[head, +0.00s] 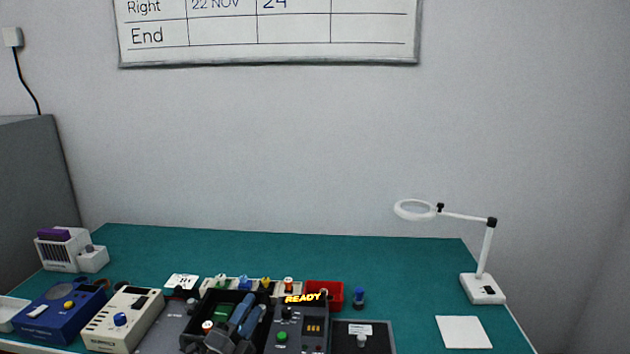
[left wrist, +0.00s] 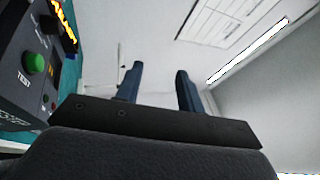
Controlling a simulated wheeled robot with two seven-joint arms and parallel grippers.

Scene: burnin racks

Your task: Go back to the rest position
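My left gripper (head: 246,318) shows at the bottom of the head view, in front of the black bin and beside the dark test unit (head: 300,326) with the yellow READY sign. In the left wrist view its two blue-grey fingers (left wrist: 157,85) stand apart with nothing between them. They point up toward the wall and ceiling. The test unit with its green TEST button (left wrist: 33,63) is at the left edge of that view. My right gripper is not in either view.
The green bench (head: 380,262) holds a blue device (head: 60,308), a cream device (head: 122,318), a red bin (head: 325,292) and a magnifier lamp (head: 483,288). A white sheet (head: 463,332) lies at the right. The back and right of the bench are mostly clear.

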